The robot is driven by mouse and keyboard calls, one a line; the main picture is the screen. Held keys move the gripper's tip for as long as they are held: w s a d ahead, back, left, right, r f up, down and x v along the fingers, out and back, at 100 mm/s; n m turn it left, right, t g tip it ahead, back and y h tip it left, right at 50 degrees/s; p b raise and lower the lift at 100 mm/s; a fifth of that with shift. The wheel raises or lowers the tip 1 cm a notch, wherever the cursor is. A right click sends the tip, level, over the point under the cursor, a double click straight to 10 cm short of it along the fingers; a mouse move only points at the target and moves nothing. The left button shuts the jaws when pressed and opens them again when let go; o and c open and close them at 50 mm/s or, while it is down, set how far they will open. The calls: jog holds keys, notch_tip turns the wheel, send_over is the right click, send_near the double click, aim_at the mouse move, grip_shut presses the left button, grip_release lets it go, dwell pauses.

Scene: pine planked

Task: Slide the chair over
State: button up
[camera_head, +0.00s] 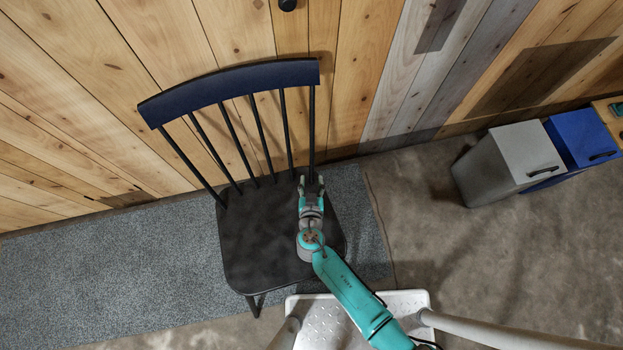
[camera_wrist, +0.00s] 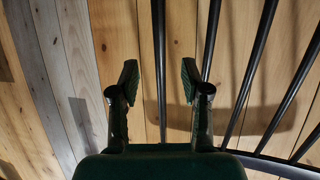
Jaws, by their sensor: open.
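The chair (camera_head: 275,235) is black with a dark blue top rail (camera_head: 230,88) and thin upright spindles. It stands upright on a grey mat with its back towards the plank wall. My gripper (camera_head: 311,180) reaches over the right part of the seat to the lower right end of the backrest. In the wrist view my gripper (camera_wrist: 159,80) is open, with its two fingers apart. One dark upright of the chair (camera_wrist: 158,45) shows between the fingers, and another runs just beside the right finger. Whether the fingers touch either one I cannot tell.
The grey mat (camera_head: 110,275) lies along the pine plank wall (camera_head: 130,60). A grey bin (camera_head: 485,175) and a blue bin (camera_head: 577,138) stand at the right by the wall. The concrete floor (camera_head: 420,220) between chair and bins is clear.

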aim_at(312, 166)
jog(key=x, duration=0.8)
jog(key=shift+w+f, duration=0.15)
jog(key=shift+w, duration=0.15)
jog(key=shift+c, duration=0.3)
grip_shut()
